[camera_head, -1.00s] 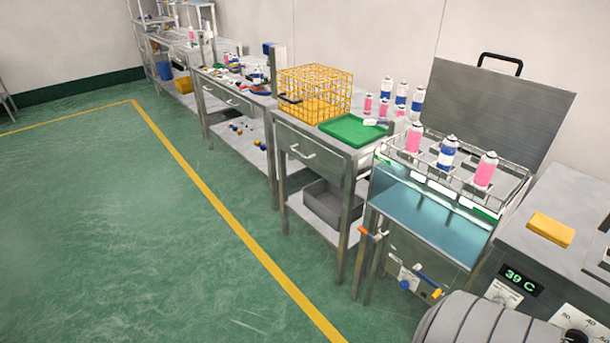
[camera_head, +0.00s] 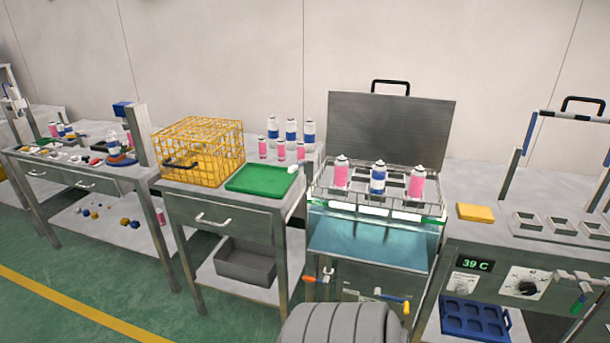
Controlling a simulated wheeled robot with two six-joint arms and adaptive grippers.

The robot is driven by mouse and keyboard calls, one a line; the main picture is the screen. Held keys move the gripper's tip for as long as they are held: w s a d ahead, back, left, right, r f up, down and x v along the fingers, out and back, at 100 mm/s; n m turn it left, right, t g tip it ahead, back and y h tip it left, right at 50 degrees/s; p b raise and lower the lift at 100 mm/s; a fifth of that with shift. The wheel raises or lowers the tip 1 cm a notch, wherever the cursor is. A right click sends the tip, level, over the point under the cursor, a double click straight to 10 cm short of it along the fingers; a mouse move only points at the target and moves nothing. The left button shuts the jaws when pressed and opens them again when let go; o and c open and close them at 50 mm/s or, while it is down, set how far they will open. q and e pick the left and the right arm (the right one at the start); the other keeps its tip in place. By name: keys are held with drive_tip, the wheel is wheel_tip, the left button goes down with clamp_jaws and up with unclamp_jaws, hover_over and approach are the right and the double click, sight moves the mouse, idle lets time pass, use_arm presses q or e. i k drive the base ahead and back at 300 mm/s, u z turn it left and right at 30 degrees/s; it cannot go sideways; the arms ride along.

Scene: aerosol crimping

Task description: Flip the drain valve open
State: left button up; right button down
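Under the front of the water bath (camera_head: 370,240) are small valve fittings. One has an orange handle (camera_head: 327,275) at the left. Another has a blue lever (camera_head: 390,296) with an orange-yellow end at the right. I cannot tell from the picture which is the drain valve, nor whether either is open. Several small parts behind them are too small to make out. A grey ribbed part of my own body (camera_head: 345,325) covers the area just below. Neither of my grippers shows in the head view.
Three spray cans (camera_head: 378,178) stand in the bath's rack, below a raised lid (camera_head: 390,130). A drawer table (camera_head: 215,215) with a yellow wire cage (camera_head: 200,150) and green tray (camera_head: 262,178) stands left. A control panel reading 39 C (camera_head: 476,265) is right. Green floor is clear at lower left.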

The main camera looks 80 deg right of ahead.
sight(325, 282)
drive_tip(key=z, duration=0.85)
drive_tip(key=i, duration=0.9)
drive_tip(key=z, duration=1)
